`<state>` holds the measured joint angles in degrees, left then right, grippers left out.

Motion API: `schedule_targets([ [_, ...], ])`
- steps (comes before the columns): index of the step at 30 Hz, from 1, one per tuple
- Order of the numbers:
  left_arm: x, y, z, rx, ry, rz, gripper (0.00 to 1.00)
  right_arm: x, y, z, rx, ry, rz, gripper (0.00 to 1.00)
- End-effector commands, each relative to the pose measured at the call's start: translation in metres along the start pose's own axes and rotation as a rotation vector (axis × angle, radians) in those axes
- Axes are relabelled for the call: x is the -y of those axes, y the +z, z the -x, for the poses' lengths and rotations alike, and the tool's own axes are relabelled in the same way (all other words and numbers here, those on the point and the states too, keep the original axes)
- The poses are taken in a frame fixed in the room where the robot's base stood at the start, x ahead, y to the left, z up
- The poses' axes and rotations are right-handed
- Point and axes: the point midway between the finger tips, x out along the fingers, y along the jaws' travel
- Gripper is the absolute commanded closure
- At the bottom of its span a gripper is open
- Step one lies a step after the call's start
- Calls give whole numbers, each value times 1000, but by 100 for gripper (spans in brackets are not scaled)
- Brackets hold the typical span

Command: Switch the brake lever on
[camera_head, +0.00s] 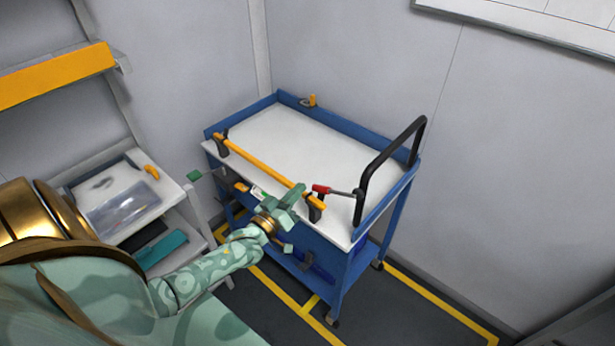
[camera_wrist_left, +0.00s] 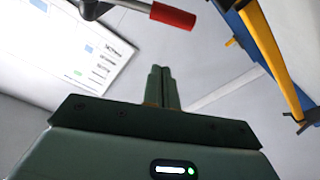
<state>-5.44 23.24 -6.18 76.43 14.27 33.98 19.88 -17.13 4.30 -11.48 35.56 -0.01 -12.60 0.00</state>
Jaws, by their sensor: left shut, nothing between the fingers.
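The brake lever (camera_head: 337,191) has a red grip and a grey rod. It sits by the foot of the black handle at the right front of the blue cart. In the left wrist view the red grip (camera_wrist_left: 172,15) shows at the top, just above and beyond my fingertips, with a gap between. My left gripper (camera_head: 297,190) is at the cart's front edge, left of the red grip, near the yellow bar. It is shut and empty; its closed fingers (camera_wrist_left: 161,74) show in the left wrist view. My right gripper is not in view.
The blue cart (camera_head: 350,126) has a white top, a yellow bar (camera_head: 262,168) along its front and a black handle (camera_head: 391,158) on its right. Shelves (camera_head: 120,230) with a clear bag stand at the left. Grey walls stand behind. The cart top is largely clear.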

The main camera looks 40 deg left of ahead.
Motion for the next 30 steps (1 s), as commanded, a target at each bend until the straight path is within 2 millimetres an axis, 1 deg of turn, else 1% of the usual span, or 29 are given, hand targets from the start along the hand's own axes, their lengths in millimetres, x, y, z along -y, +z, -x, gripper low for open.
schedule_targets([
  [1,0,-1,9,1,0,-1,100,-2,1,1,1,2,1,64],
  [3,1,-1,18,-1,-1,-1,100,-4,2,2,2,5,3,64],
  [7,0,-1,27,-1,0,-1,100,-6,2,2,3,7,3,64],
  [11,0,-1,30,-2,0,-1,100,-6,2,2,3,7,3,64],
  [26,0,-1,29,-3,0,-2,100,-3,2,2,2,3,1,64],
  [29,3,7,30,39,-12,-64,100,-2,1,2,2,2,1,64],
  [30,10,18,33,90,-30,-119,100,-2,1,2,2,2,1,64],
])
